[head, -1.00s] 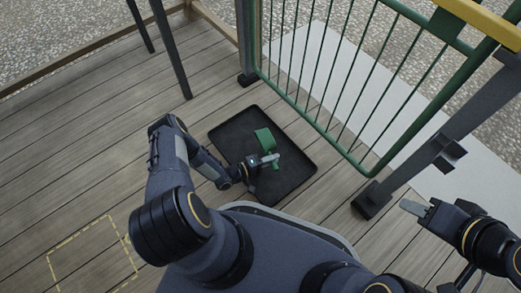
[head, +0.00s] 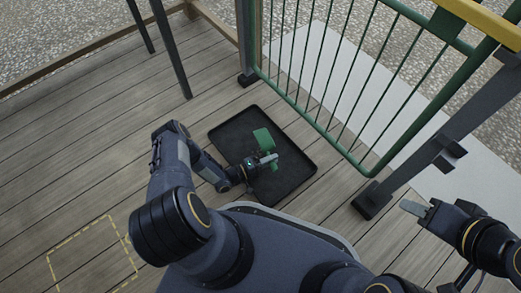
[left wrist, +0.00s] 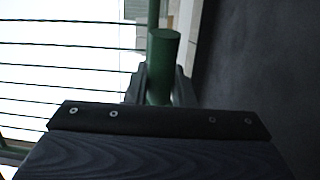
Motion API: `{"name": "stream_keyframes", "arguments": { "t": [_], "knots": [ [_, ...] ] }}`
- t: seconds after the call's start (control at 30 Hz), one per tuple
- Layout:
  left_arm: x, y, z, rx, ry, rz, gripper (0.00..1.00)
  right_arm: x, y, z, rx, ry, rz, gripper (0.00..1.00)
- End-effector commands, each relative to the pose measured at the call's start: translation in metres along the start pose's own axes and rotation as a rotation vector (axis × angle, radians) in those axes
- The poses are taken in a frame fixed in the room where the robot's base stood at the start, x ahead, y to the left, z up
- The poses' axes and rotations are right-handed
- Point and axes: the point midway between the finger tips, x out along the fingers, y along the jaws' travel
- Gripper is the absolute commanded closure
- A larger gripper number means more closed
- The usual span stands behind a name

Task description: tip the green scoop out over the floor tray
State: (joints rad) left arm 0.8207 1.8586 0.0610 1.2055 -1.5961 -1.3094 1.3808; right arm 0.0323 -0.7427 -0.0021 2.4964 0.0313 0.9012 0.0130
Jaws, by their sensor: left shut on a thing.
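The green scoop (head: 264,137) is above the black floor tray (head: 223,131) in the head view, tilted. My left gripper (head: 266,161) is shut on its handle, over the tray. In the left wrist view the green handle (left wrist: 163,60) stands between the fingers of my left gripper (left wrist: 160,85). Whether anything is in the scoop cannot be seen. The visible part of the tray looks bare. My right gripper (head: 416,207) is at the right, away from the tray; its fingers appear close together, but the gap is unclear.
A green barred gate (head: 330,90) with a yellow top rail (head: 485,22) stands just behind and right of the tray. Dark posts (head: 171,50) stand at the back left. The plank floor left of the tray is clear, with a yellow dashed outline (head: 92,255).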

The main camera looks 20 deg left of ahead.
Motion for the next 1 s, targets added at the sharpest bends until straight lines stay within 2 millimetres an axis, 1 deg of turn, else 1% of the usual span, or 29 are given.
{"name": "stream_keyframes", "arguments": {
  "t": [1.0],
  "knots": [
    [-0.0027,0.0020,-0.0004,0.000,0.001,0.073,1.00,0.0003,0.0001,0.0001,0.000,0.000,0.000,0.62]
  ]
}}
